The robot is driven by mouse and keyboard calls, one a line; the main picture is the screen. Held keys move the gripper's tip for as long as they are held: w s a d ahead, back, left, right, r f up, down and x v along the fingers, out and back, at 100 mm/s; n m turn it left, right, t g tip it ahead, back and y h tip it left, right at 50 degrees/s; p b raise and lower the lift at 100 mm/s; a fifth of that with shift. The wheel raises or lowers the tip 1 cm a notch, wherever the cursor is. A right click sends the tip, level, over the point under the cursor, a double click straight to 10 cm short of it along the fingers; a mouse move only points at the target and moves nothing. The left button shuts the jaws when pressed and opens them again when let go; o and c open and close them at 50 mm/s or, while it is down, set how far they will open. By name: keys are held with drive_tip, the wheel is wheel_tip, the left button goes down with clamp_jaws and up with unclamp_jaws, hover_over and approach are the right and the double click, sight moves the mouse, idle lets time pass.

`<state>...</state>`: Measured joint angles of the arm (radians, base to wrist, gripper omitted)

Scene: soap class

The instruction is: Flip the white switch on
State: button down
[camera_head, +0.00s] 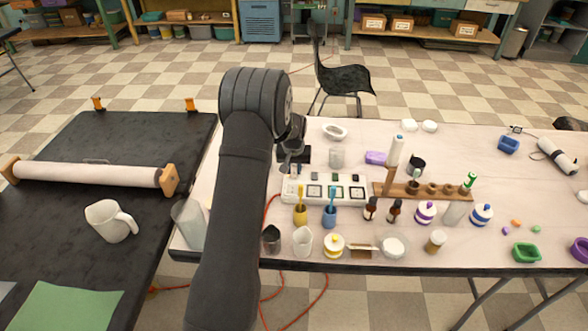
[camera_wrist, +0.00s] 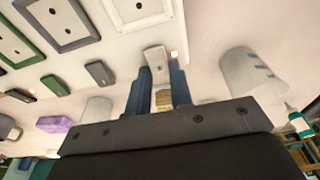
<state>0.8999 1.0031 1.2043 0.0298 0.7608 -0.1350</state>
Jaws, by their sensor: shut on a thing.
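The white switch (camera_wrist: 153,57) shows in the wrist view as a pale rocker on a white panel, between my fingertips. A small orange-lit spot sits just right of it. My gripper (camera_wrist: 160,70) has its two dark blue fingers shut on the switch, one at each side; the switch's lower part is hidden. In the head view, my gripper (camera_head: 292,165) is low over the left end of the white power panel (camera_head: 290,190). The white switch cannot be made out there behind my arm. I cannot tell its on or off position.
A green switch (camera_wrist: 51,84) and a dark grey switch (camera_wrist: 100,73) lie to the left in the wrist view. A yellow cup (camera_head: 300,216) and a blue cup (camera_head: 329,217) stand before the panel. A wooden rack (camera_head: 405,189) is to its right.

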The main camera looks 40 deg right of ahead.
sight(294, 177)
idle(0.4)
drive_tip(key=c, duration=1.3)
unclamp_jaws()
drive_tip(key=shift+r, duration=0.1)
drive_tip(key=r, duration=0.5)
drive_tip(key=s+a+r, duration=0.1)
drive_tip(key=r, duration=1.1)
drive_tip(key=shift+s+a, duration=0.25)
drive_tip(key=shift+a, duration=0.05)
drive_tip(key=f, duration=0.5)
drive_tip(key=w+d+f, duration=0.1)
drive_tip(key=f, duration=1.1)
drive_tip(key=shift+w+d+f, duration=0.1)
drive_tip(key=shift+w+d, duration=0.2)
drive_tip(key=shift+d, duration=0.05)
